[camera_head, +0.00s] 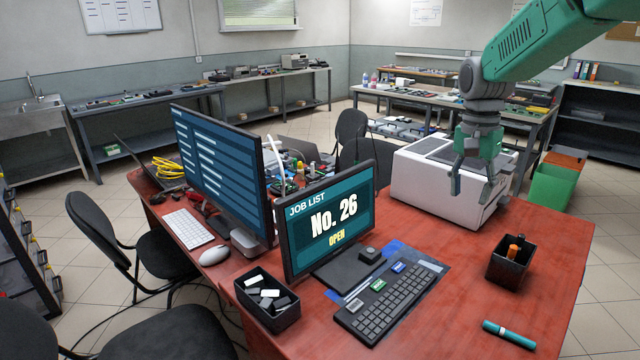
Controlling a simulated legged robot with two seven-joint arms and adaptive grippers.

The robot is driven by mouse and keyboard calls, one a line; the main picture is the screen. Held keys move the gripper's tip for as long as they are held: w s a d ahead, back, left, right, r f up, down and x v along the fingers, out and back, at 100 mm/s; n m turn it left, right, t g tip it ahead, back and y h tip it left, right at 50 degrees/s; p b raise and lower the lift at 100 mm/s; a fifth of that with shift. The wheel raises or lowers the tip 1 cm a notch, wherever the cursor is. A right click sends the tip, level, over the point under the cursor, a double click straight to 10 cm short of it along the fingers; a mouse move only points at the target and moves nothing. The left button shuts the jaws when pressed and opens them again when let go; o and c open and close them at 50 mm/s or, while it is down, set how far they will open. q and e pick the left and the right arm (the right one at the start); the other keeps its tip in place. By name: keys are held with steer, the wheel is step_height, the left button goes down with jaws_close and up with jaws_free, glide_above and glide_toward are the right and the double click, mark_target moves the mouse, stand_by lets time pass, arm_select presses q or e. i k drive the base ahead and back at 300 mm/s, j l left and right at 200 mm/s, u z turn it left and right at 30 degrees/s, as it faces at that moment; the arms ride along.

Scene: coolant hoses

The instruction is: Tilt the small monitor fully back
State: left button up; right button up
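The small monitor (328,219) stands on the red desk in the middle of the view, its screen reading "JOB LIST No. 26 OPEN". Its screen looks close to upright, and its exact tilt is hard to tell. Its dark base (346,272) rests on the desk. My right gripper (471,188) comes down from the top right and points downward. Its fingers are apart with nothing between them. It is to the right of the small monitor, clear of it, in front of the white printer-like box. My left gripper is not in view.
A larger monitor (220,170) stands left of the small one. A black keyboard (390,304) lies in front of it, with a black bin (267,302) at left. The white box (440,185), pen holder (508,268) and teal marker (509,334) are to the right. Bare desk lies between.

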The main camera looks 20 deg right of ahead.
mark_target(317, 219)
steer(key=i+j, duration=0.8)
steer(key=i, duration=0.2)
